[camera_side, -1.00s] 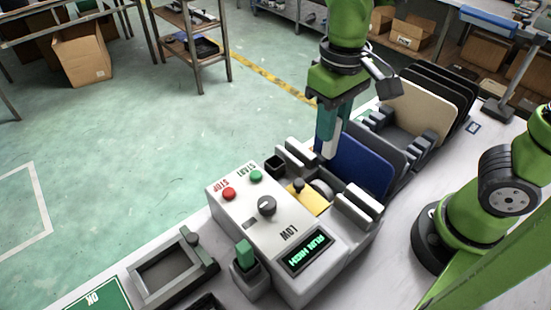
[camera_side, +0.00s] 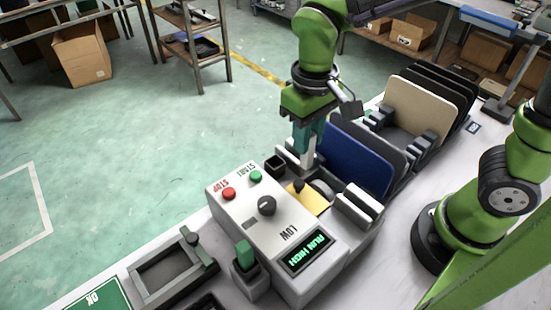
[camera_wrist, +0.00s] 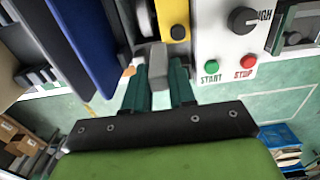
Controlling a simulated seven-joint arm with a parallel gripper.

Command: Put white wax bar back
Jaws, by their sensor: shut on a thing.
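The white wax bar (camera_side: 309,152) is held upright between the fingers of my gripper (camera_side: 307,138), over the machine's back-left edge in the side view. In the wrist view the pale bar (camera_wrist: 158,66) sits between the two green fingers of my gripper (camera_wrist: 159,85). A small black open-topped box (camera_side: 274,165) stands just left of the bar's lower end in the side view, next to the control box. The bar's lower tip is close to the grey machine blocks; I cannot tell whether it touches anything.
The control box (camera_side: 250,207) has red and green buttons, a dial and a lit display. A yellow plate (camera_side: 308,199), a blue panel (camera_side: 352,160) and a beige panel (camera_side: 420,108) stand nearby. A grey tray frame (camera_side: 172,268) lies at the front left.

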